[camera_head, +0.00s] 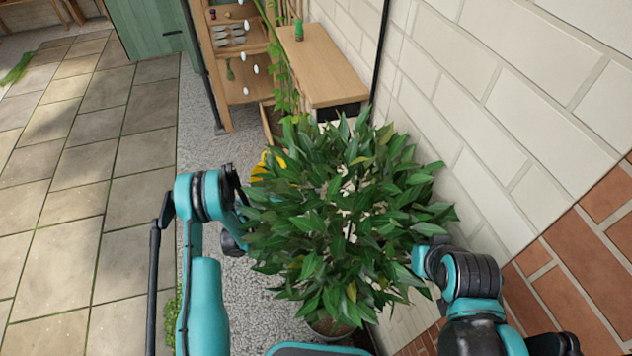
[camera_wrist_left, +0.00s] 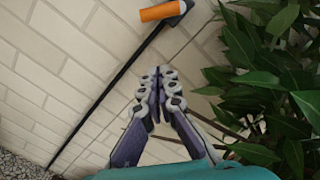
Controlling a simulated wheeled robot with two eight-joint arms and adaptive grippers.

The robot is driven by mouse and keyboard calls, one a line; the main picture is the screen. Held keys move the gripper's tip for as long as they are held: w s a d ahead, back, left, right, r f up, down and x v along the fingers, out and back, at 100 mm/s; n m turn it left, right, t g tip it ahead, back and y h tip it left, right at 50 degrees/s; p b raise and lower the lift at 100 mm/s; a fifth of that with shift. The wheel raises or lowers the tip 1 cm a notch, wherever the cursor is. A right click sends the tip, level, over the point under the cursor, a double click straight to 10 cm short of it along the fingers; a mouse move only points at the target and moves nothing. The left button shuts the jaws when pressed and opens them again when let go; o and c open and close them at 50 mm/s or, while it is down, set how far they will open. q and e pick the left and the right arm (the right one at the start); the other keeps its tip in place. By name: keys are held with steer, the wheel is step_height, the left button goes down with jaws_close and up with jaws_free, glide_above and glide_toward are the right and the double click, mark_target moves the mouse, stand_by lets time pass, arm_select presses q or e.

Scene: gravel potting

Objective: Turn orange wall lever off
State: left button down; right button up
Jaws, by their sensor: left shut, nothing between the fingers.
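The orange lever handle (camera_wrist_left: 160,12) shows at the top of the left wrist view, at the upper end of a thin black pipe (camera_wrist_left: 113,80) along the white brick wall. My left gripper (camera_wrist_left: 160,74) is shut and empty, its fingertips below the lever in the picture and apart from it. In the head view the lever cannot be made out, and leaves hide my left fingers. My right arm reaches in at the lower right of the head view; its fingers are not visible.
A leafy potted plant (camera_head: 345,215) stands between my arms, and its leaves (camera_wrist_left: 265,70) crowd the right of the left wrist view. A wooden cabinet (camera_head: 325,65) and shelf (camera_head: 238,60) stand beyond. Paving (camera_head: 90,180) at left is clear.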

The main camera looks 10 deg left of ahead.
mark_target(347, 161)
arm_select(q)
steer(key=w+d+r+b, duration=0.2)
steer(key=w+d+b, duration=0.1)
steer(key=w+d, duration=0.3)
steer(key=shift+w+d+r+b, duration=0.15)
steer(key=shift+w+r+b, duration=0.05)
steer(key=shift+r+b, duration=0.1)
steer(key=shift+w+m, duration=0.4)
steer(key=shift+m, duration=0.5)
steer(key=w+m, duration=0.1)
steer(key=m, duration=0.1)
steer(key=w+a+r+m, duration=0.1)
steer(key=m, duration=0.2)
steer(key=r+m, duration=0.1)
steer(key=m, duration=0.2)
steer(key=shift+w+a+r+g+h, duration=0.2)
steer(key=shift+w+a+g+h, duration=0.1)
steer(key=shift+w, duration=0.1)
steer(key=shift+w+r, duration=0.1)
steer(key=shift+r, duration=0.05)
stand_by(0.3)
